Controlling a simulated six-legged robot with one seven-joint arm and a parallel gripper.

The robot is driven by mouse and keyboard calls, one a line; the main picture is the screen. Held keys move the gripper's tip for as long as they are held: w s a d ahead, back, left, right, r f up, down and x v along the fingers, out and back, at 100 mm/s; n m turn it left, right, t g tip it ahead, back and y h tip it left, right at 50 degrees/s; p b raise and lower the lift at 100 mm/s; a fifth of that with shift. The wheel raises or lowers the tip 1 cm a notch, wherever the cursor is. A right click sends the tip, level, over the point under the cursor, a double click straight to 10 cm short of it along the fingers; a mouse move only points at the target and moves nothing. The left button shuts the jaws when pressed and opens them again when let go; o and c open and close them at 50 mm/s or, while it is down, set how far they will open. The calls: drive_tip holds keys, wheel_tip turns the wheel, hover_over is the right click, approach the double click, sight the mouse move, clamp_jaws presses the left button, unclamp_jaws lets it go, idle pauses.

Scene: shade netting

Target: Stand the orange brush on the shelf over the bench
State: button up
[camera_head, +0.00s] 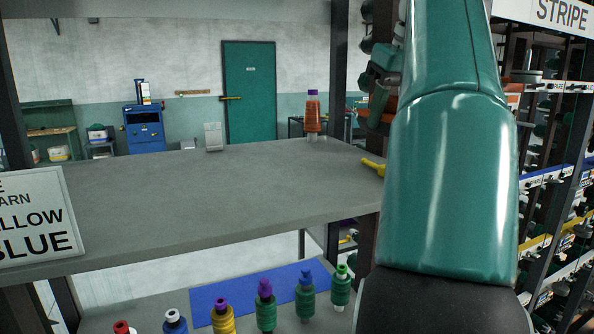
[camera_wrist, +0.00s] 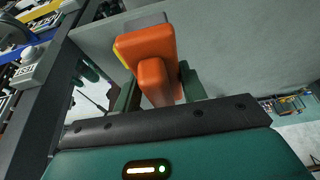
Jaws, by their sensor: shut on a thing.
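The orange brush (camera_wrist: 147,43) shows in the wrist view as a blocky orange head with a yellow edge and a narrower orange part. My gripper (camera_wrist: 160,86) is shut on that narrower part, one dark green finger on each side. The wide grey shelf (camera_head: 200,190) crosses the head view above the bench (camera_head: 110,319); a grey surface also lies behind the brush in the wrist view. In the head view my green arm fills the right and hides the gripper. I cannot tell whether the small yellow piece (camera_head: 373,167) beside it is part of the brush.
An orange spool with a purple top (camera_head: 313,115) stands at the shelf's far right. A small grey block (camera_head: 213,136) stands at the far edge. The middle of the shelf is clear. Several coloured spools stand below around a blue mat (camera_head: 245,284). A sign (camera_head: 38,217) hangs front left.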

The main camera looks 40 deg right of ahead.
drive_tip(key=w+a+f, duration=0.2)
drive_tip(key=w+f, duration=0.1)
drive_tip(key=w+a+f, duration=0.1)
drive_tip(key=w+f, duration=0.2)
drive_tip(key=w, duration=0.1)
drive_tip(key=w+a+f, duration=0.2)
drive_tip(key=w+f, duration=0.1)
drive_tip(key=w, duration=0.1)
drive_tip(key=shift+a+f, duration=0.1)
drive_tip(key=shift+a, duration=0.25)
drive_tip(key=shift+s+f, duration=0.1)
drive_tip(key=shift+f, duration=1.35)
drive_tip(key=shift+f, duration=0.15)
drive_tip(key=o, duration=0.9)
drive_tip(key=v, duration=1.2)
